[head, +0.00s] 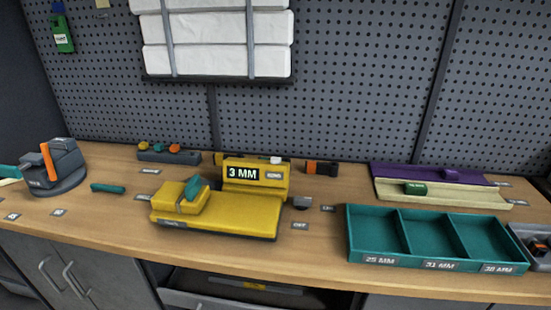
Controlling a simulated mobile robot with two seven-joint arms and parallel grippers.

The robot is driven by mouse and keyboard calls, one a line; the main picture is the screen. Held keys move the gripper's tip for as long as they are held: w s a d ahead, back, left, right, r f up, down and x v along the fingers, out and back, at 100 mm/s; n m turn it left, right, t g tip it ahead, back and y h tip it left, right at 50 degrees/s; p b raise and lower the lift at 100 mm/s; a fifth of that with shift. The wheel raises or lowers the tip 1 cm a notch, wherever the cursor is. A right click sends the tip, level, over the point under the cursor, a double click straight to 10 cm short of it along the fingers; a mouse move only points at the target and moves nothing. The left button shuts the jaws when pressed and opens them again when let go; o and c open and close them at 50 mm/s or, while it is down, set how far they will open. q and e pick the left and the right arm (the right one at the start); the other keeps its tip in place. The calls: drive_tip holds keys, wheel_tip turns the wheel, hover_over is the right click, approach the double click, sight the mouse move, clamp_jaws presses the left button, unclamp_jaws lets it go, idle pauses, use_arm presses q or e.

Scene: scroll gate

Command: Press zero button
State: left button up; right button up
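A yellow measuring device (215,222) stands near the middle of the bench. Its raised back block (256,188) carries a dark display (243,173) reading 3 MM. Beside the display is a small pale label (274,175), too blurred to read surely. A small white button (276,160) shows at the top of the block, above that label. A yellow block with a teal knob (195,187) sits on the device's left part. Neither of my grippers shows in the head view.
A teal three-compartment tray (387,261) stands at the front right, its compartments empty. Purple (390,173) and cream (470,197) rails lie behind it. A grey vise-like tool (62,172) stands at the far left.

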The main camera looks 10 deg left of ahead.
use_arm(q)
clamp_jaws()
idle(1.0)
